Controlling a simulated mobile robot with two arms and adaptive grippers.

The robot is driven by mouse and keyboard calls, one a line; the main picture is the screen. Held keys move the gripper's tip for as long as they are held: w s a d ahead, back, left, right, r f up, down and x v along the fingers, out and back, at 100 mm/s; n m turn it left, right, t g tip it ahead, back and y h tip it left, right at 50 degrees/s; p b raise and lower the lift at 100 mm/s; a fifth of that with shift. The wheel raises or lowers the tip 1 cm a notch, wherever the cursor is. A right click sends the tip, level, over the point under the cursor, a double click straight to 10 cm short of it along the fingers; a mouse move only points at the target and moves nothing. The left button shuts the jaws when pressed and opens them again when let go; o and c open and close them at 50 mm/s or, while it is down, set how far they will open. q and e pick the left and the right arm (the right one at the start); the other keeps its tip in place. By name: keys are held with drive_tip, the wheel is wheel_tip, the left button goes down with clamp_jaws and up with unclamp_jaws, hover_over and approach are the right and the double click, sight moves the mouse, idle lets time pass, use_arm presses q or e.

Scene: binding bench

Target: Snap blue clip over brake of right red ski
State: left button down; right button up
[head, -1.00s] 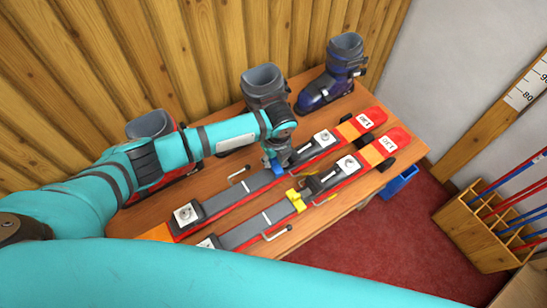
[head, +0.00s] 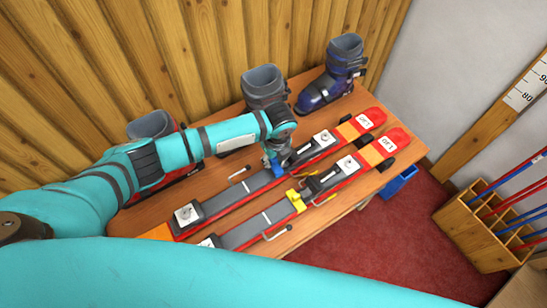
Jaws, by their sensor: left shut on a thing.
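Two red skis lie side by side on the wooden bench, tips to the upper right. The far ski (head: 238,198) has my left gripper (head: 277,160) above its middle. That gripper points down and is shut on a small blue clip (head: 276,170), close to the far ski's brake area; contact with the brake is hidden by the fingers. The near ski (head: 250,231) has a yellow clip (head: 296,201) across it by its brake. Metal brake arms (head: 277,234) stick out beside the skis. My right gripper is out of view.
A red boot (head: 150,126), a grey boot (head: 264,88) and a dark blue boot (head: 333,78) stand along the back of the bench (head: 400,150). A blue bin (head: 399,182) sits below the right edge. A wooden pole rack (head: 478,235) stands on the red floor.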

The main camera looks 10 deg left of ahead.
use_arm(q)
drive_tip(key=shift+f+b, duration=0.9)
drive_tip(key=shift+f, duration=0.5)
drive_tip(key=c, duration=0.6)
unclamp_jaws()
drive_tip(key=shift+o, duration=0.3)
drive_tip(key=shift+r, duration=0.3)
drive_tip(key=shift+w+r+p, duration=0.1)
drive_tip(key=shift+r+p, duration=0.35)
drive_tip(key=shift+p, duration=0.2)
drive_tip(key=shift+r+p, duration=4.35)
drive_tip(key=shift+p, duration=0.1)
